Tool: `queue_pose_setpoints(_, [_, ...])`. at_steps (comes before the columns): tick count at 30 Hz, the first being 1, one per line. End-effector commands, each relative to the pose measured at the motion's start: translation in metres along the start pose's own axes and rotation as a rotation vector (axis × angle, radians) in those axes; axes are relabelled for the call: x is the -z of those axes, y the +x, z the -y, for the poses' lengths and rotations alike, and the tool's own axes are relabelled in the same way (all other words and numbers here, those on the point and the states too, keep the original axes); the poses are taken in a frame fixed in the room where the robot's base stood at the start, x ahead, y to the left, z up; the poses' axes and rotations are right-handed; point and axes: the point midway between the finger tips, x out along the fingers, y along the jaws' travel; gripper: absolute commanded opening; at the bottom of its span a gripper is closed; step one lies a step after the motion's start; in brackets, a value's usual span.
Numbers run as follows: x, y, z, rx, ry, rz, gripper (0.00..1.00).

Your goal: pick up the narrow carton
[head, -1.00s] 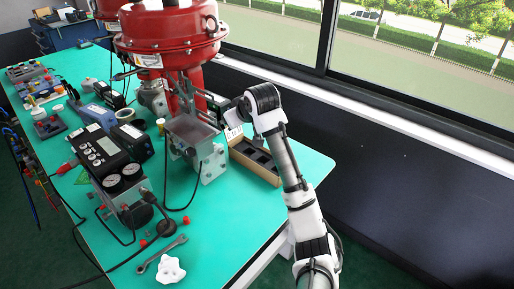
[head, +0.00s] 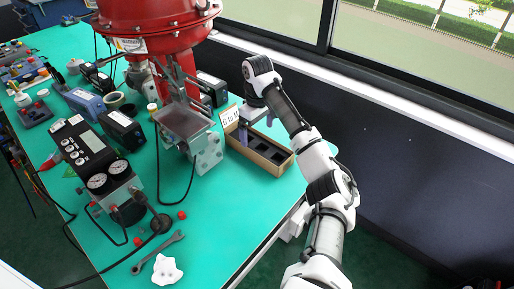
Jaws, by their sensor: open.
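A long, low brown carton (head: 279,171) lies open on the green bench to the right of the metal bracket. It has dark compartments inside and a white card marked "G to M" at its left end. No other narrow carton can be made out. My gripper (head: 255,128) is over the left end of this carton, pointing down. It is open, with one purple-grey finger showing near the card. The other finger is mostly hidden, and I cannot tell whether the fingers touch the carton.
A large red valve actuator (head: 155,20) with a metal bracket (head: 188,122) stands left of the carton. A gauge unit (head: 97,165), a wrench (head: 157,253) and a white knob (head: 167,270) lie toward the front. The bench right of the bracket, in front of the carton, is clear.

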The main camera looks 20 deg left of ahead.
Motion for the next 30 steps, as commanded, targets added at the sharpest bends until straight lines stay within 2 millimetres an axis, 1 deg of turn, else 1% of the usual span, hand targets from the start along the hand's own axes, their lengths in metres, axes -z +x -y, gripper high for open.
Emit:
queue_pose_setpoints(7, [-0.002, 0.017, 0.001, 0.000, 0.000, 0.001, 1.00])
queue_pose_setpoints(12, [-0.004, 0.043, 0.003, 0.001, 0.001, 0.000, 1.00])
queue_pose_setpoints(15, [-0.004, 0.055, 0.003, 0.000, 0.000, -0.001, 1.00])
queue_pose_setpoints(18, [-0.004, 0.060, 0.003, -0.001, 0.000, -0.002, 1.00])
queue_pose_setpoints(24, [-0.003, 0.061, 0.003, -0.001, -0.001, -0.002, 1.00])
queue_pose_setpoints(30, [-0.003, 0.061, 0.003, -0.001, -0.001, -0.002, 0.74])
